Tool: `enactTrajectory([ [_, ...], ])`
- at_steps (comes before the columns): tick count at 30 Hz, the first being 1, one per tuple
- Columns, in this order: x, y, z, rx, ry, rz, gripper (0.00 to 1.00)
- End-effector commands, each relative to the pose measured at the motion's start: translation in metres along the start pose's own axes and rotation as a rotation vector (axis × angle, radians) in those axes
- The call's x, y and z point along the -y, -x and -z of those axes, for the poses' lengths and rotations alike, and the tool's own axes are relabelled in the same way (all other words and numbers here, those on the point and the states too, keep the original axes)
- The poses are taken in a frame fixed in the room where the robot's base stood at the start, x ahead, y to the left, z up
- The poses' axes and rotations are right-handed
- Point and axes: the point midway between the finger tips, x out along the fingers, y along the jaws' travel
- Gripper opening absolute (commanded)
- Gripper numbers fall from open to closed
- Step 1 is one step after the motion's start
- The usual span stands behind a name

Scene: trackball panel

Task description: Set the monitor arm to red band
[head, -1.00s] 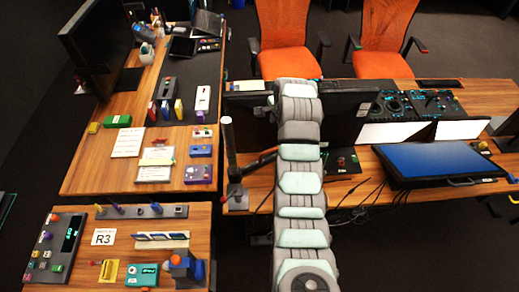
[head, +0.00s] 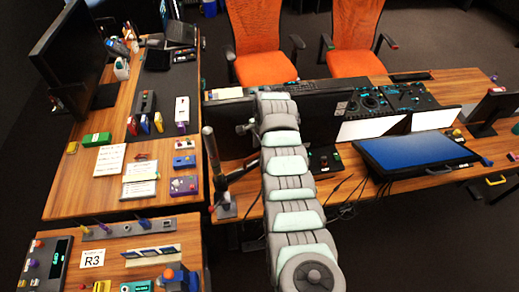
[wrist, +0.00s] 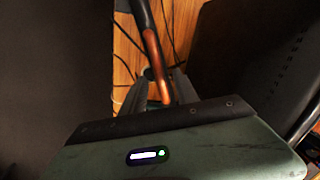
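The monitor arm is a dark upright post (head: 211,150) on a base at the left end of the right-hand desk, with a copper-orange link (head: 240,169) reaching right toward my arm. In the wrist view the copper-orange link (wrist: 155,62) runs down between the fingers of my gripper (wrist: 160,88). The fingers stand apart on either side of it; I cannot tell whether they touch it. In the head view my own arm hides the gripper and the link's far end. I cannot make out a red band on the monitor arm.
A dark monitor (head: 236,125) stands behind the post. A blue-screened display (head: 415,150) lies to the right. Loose cables (head: 345,195) hang by the desk's front edge. Left desks hold small panels and a sign (head: 92,259). Open floor lies in front.

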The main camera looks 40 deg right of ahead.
Motion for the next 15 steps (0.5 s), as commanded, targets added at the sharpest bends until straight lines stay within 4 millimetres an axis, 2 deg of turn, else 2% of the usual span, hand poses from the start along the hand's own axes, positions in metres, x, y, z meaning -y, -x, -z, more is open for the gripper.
enactTrajectory([
  [7,-0.001,-0.013,-0.001,0.001,0.001,-0.002,0.36],
  [15,0.000,-0.016,-0.001,-0.001,0.002,0.001,0.36],
])
